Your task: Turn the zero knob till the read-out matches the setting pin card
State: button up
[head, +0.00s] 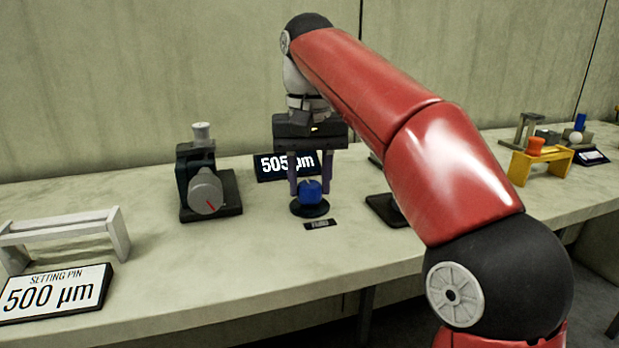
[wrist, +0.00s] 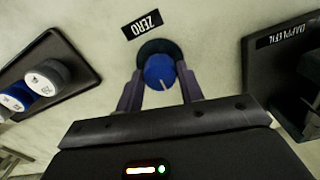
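The blue zero knob (head: 311,191) stands on a round black base on the bench, with a pale pointer line on its top in the wrist view (wrist: 160,72). My gripper (head: 310,188) points down over it, one purple finger on each side. In the wrist view the fingertips (wrist: 159,76) flank the knob with a slight gap, so the gripper looks open. The read-out (head: 287,165) behind the knob shows 505 µm, partly covered by a finger. The setting pin card (head: 56,293) at the front left reads 500 µm.
A dark gauge with a grey dial and red needle (head: 207,190) stands left of the knob. A ZERO label (wrist: 142,24) lies by the knob. A pale stand (head: 65,228) is behind the card. A yellow stand (head: 541,163) is far right.

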jog(key=shift+c, duration=0.7)
jog(key=shift+r+n+p, duration=0.3)
jog(key=shift+n+p, duration=0.5)
jog(key=shift+p, duration=0.25)
jog(key=shift+f+n+p, duration=0.1)
jog(key=shift+n+p, duration=0.6)
jog(key=shift+n, duration=0.3)
jog(key=shift+f+n, duration=0.2)
jog(key=shift+n, duration=0.3)
jog(key=o, duration=1)
